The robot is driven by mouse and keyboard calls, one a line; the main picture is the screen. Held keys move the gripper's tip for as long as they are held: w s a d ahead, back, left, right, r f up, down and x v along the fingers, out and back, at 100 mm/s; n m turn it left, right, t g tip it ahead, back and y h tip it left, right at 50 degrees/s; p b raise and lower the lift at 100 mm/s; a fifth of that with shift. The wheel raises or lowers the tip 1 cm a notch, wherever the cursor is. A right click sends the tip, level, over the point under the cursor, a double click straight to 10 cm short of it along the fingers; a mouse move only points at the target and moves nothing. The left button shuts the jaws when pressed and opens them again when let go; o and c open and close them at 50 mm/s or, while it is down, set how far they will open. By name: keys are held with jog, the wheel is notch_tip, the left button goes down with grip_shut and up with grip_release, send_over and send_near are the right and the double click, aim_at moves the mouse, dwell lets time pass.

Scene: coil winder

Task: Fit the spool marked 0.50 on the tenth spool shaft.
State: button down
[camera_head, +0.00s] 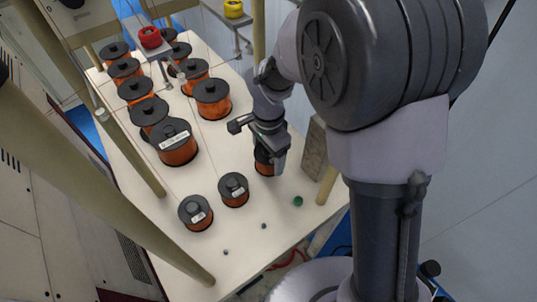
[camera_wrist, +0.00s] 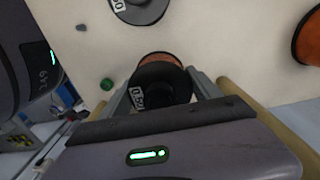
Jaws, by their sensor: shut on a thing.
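My gripper (camera_head: 268,152) is shut on a small copper-wound spool (camera_head: 263,168) near the right side of the white panel. In the wrist view the spool (camera_wrist: 158,63) sits between the two fingers, with its black flange and a white label facing me. I cannot tell whether the spool touches the panel or is on a shaft. Small dark shaft ends (camera_head: 263,226) and (camera_head: 225,252) show bare at the panel's near end. Which shaft is the tenth cannot be read.
Two small labelled spools (camera_head: 233,189) and (camera_head: 195,212) stand left of my gripper. A larger labelled spool (camera_head: 175,143) and several others stand farther back on the panel (camera_head: 230,232). A green button (camera_head: 297,202) is at right. Beige posts (camera_head: 140,160) cross the left side.

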jog(key=shift+f, duration=0.15)
jog(key=shift+f+b, duration=2.15)
jog(key=shift+f, duration=0.2)
jog(key=shift+c, duration=0.2)
grip_release()
notch_tip(320, 180, up, 8)
jog(key=p, duration=0.4)
jog(key=shift+f, duration=0.2)
